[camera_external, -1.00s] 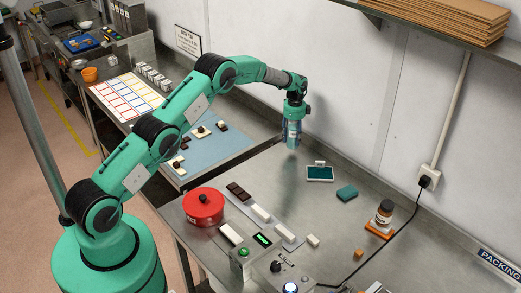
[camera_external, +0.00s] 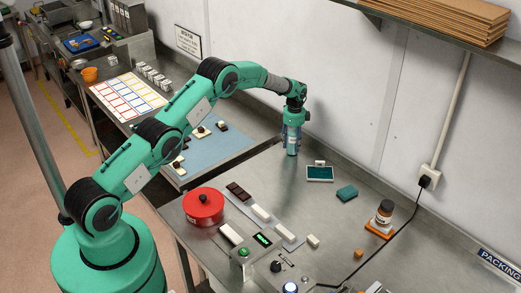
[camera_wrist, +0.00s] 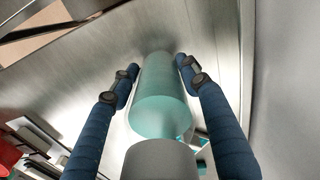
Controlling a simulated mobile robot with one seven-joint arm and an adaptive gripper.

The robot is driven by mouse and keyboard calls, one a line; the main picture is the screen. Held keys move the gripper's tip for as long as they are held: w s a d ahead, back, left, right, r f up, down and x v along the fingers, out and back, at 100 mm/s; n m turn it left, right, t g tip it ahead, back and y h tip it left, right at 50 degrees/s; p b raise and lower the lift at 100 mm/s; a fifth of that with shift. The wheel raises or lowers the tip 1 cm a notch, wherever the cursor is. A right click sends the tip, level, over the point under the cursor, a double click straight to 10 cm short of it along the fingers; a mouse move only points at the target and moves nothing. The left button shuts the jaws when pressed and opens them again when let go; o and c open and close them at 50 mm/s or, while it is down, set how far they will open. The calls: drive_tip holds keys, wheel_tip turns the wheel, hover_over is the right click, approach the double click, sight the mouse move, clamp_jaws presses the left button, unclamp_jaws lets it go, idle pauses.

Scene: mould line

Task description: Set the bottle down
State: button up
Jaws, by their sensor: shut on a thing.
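My gripper (camera_external: 292,138) is shut on a translucent teal bottle (camera_external: 292,151) over the back left part of the steel table. The bottle hangs upright below my wrist in the external view. In the wrist view the bottle (camera_wrist: 160,97) lies between my two dark blue fingers (camera_wrist: 157,67), with its grey cap (camera_wrist: 160,162) towards the camera. The fingers hide part of it in the external view. Its base is close to the tabletop (camera_external: 315,205), but I cannot tell whether it touches.
The wall is close behind.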

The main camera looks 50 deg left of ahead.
drive_tip(key=shift+f, duration=0.1)
drive_tip(key=o, duration=1.5)
drive_tip(key=shift+f, duration=0.1)
drive_tip(key=shift+c, duration=0.2)
wheel_tip(320, 180, up, 12)
drive_tip(key=shift+r+b, duration=0.2)
drive_tip(key=shift+b, duration=0.3)
